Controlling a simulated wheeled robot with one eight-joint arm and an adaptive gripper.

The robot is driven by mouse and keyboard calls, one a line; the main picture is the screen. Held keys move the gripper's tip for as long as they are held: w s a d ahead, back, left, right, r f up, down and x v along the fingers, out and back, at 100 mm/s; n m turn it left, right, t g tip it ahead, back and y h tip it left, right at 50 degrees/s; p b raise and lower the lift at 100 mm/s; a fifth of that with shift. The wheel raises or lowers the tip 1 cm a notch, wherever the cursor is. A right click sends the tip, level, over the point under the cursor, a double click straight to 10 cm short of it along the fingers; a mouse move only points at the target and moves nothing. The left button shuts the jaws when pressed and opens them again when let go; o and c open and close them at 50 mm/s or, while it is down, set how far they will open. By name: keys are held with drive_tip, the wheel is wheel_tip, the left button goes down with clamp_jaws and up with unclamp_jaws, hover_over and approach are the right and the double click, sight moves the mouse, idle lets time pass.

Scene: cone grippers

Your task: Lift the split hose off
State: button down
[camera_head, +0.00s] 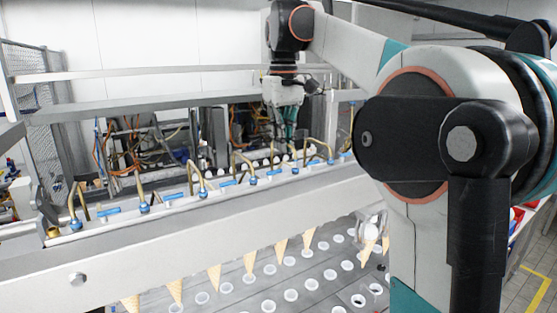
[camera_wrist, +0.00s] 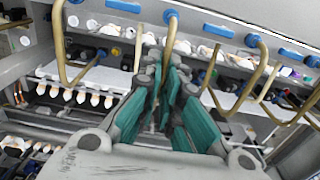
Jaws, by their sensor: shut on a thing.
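A tan bent hose (camera_wrist: 170,42) runs from a blue fitting on the rail down between my teal fingers in the wrist view. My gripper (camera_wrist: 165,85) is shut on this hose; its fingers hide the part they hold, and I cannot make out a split. The hose's upper end still meets the blue fitting (camera_wrist: 171,17). In the head view my gripper (camera_head: 289,136) points down behind the long metal rail, among the row of hoses, and the held hose is hard to pick out there.
Several similar tan hoses (camera_head: 197,178) stand on blue fittings along the rail (camera_head: 150,242), close on both sides of my gripper. Wafer cones (camera_head: 214,278) hang below the rail over a plate with white-rimmed holes (camera_head: 290,295). Cables and machinery (camera_head: 150,145) lie behind.

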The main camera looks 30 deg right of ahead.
drive_tip(key=shift+r+p, duration=1.4)
drive_tip(key=shift+r, duration=0.35)
